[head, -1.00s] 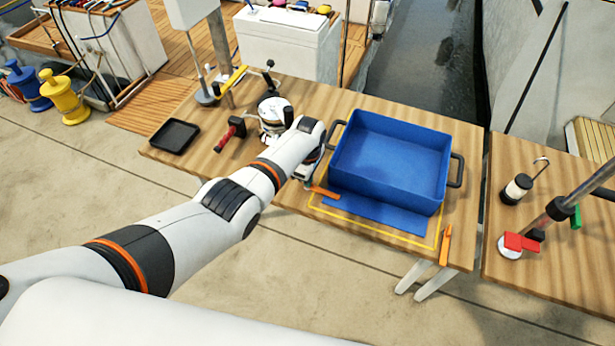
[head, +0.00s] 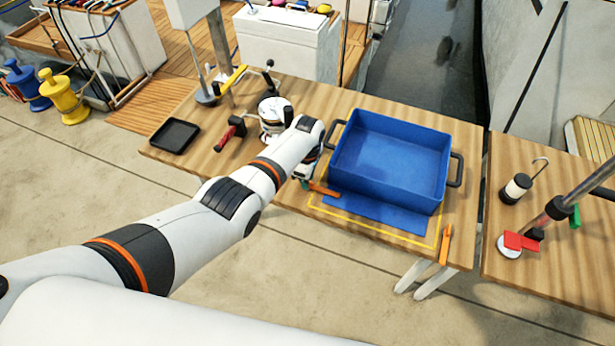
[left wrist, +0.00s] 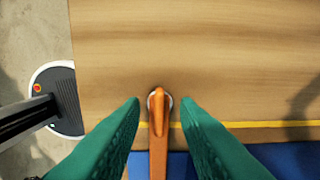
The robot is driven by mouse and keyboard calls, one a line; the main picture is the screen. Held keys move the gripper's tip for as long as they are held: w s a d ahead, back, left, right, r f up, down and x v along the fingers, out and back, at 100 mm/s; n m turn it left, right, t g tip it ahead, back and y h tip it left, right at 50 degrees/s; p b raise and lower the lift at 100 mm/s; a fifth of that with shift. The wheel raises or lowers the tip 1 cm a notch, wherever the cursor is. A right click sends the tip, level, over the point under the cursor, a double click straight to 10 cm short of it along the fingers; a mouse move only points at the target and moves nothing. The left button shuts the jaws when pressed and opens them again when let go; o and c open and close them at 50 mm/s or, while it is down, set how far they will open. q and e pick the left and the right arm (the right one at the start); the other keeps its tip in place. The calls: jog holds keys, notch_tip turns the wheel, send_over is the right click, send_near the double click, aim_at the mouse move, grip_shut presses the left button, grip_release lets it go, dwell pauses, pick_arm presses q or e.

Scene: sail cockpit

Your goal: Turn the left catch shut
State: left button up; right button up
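The left catch (head: 326,191) is an orange lever on the table at the left end of the blue crate's front flap. In the left wrist view the catch (left wrist: 158,135) runs from its round pivot across a yellow line and over blue. My left gripper (left wrist: 160,104) is open, with one green finger on each side of the catch and visible gaps between. In the head view my left gripper (head: 305,183) is at the catch's left end, partly hidden by my wrist. My right gripper is not in view.
The blue crate (head: 352,205) stands inside a yellow outline, with dark handles. A second orange catch (head: 446,244) is at its right front corner. A black tray (head: 175,135), a red-handled tool (head: 230,133) and a white winch (head: 272,115) are on the left.

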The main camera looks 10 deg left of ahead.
pick_arm(q)
notch_tip(320, 180, up, 4)
jog(key=shift+p, duration=0.7)
notch_tip(320, 180, up, 8)
